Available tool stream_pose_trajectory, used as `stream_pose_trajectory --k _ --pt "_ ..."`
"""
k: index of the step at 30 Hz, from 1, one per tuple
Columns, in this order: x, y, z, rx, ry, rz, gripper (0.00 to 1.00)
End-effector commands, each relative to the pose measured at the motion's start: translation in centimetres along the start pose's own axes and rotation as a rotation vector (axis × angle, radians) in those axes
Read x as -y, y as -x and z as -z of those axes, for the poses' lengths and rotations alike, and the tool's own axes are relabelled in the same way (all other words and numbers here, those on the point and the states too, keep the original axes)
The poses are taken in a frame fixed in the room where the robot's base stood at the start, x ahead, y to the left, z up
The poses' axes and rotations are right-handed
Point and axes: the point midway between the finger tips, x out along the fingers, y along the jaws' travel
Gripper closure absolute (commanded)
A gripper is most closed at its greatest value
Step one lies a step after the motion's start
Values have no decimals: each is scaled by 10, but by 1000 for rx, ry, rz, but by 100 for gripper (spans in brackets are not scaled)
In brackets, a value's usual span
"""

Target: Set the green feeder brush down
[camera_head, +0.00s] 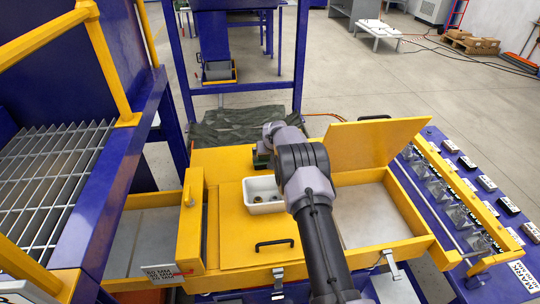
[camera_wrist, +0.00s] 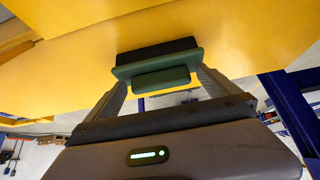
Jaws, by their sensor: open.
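The green feeder brush (camera_wrist: 160,77) shows in the wrist view, with a green flange and handle block and a dark strip along its far side, against a yellow surface. My gripper (camera_wrist: 163,82) is open, with one finger on each side of the handle block and a gap beside it. In the head view, a small green part of the brush (camera_head: 261,159) shows at the end of my arm, above the yellow top (camera_head: 228,225). My gripper there is mostly hidden by my wrist. Whether the brush fully rests on the yellow surface cannot be told.
A white tray (camera_head: 250,208) with small dark pieces stands just in front of the brush. A raised yellow lid (camera_head: 370,143) stands to the right, beside an open bay (camera_head: 370,215). A black handle (camera_head: 274,244) is nearer on the yellow top.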

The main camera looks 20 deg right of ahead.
Motion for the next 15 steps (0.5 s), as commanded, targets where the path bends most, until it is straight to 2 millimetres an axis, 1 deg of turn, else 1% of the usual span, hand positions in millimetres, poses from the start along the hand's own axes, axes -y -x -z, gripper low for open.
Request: stream_pose_trajectory --k 2,5,9,12,15 --pt "0 4 3 0 0 0 0" --pt "0 20 5 0 0 0 0" --pt "0 58 6 -1 0 0 0" --pt "0 83 6 -1 -1 0 0" --pt "0 103 4 0 0 0 0"
